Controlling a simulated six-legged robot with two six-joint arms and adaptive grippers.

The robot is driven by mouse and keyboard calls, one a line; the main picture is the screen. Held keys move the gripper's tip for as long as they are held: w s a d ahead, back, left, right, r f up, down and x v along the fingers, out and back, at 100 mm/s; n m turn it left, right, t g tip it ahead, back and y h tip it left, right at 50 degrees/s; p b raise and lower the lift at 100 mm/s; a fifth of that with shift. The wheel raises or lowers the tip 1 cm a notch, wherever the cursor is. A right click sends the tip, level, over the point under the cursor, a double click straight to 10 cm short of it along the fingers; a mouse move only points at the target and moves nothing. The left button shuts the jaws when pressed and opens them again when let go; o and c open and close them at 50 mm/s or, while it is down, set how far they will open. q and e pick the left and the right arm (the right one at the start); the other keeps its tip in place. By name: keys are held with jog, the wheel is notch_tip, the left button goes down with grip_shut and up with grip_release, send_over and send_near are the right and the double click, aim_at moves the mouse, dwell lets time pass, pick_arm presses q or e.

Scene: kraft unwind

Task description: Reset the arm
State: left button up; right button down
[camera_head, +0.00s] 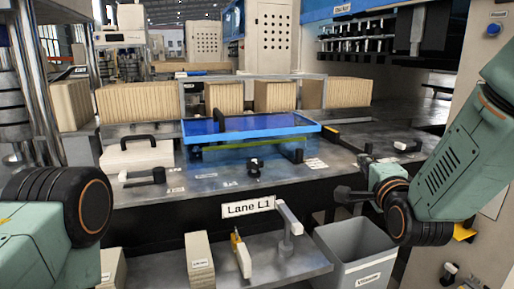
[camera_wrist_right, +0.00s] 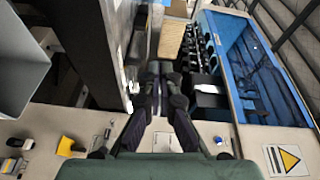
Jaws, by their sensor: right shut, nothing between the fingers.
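My right arm comes in from the right in the head view. Its dark gripper (camera_head: 346,194) points left, above and behind the grey bin, in front of the table's right part. It is shut and empty. In the right wrist view the two black fingers of the gripper (camera_wrist_right: 161,78) converge at the tips with nothing between them. My left arm shows only as a green link with a black joint at the lower left; its gripper is out of the picture.
A grey bin (camera_head: 357,254) stands below the right gripper. Stacked kraft blocks (camera_head: 149,103) line the back.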

jog(key=s+f+n+g+b, duration=0.1)
jog(key=s+f+n+g, duration=0.55)
jog(key=f, duration=0.85)
jog(key=s+f+n+g, duration=0.4)
jog(key=s+f+n, duration=0.5)
jog(key=f, duration=0.6)
pick_arm(q)
jog(key=shift+w+d+f+b, duration=0.1)
jog(key=shift+w+f+b, duration=0.25)
jog(key=shift+f, duration=0.3)
jog(key=shift+w+f+b, duration=0.1)
jog(key=shift+f+b, duration=0.35)
jog(key=shift+f, duration=0.15)
pick_arm(e)
jog(key=s+f+g, duration=0.2)
jog(key=s+f, duration=0.3)
jog(key=s, duration=0.4)
jog(key=s+f+g, duration=0.3)
jog(key=s+f, duration=0.1)
jog(key=s, duration=0.5)
jog(key=s+a+f+g, duration=0.1)
jog(key=s+f, duration=0.4)
jog(key=s, duration=0.5)
jog(key=shift+f+n+g+y, duration=0.3)
jog(key=shift+n+g, duration=0.15)
jog(key=shift+g, duration=0.3)
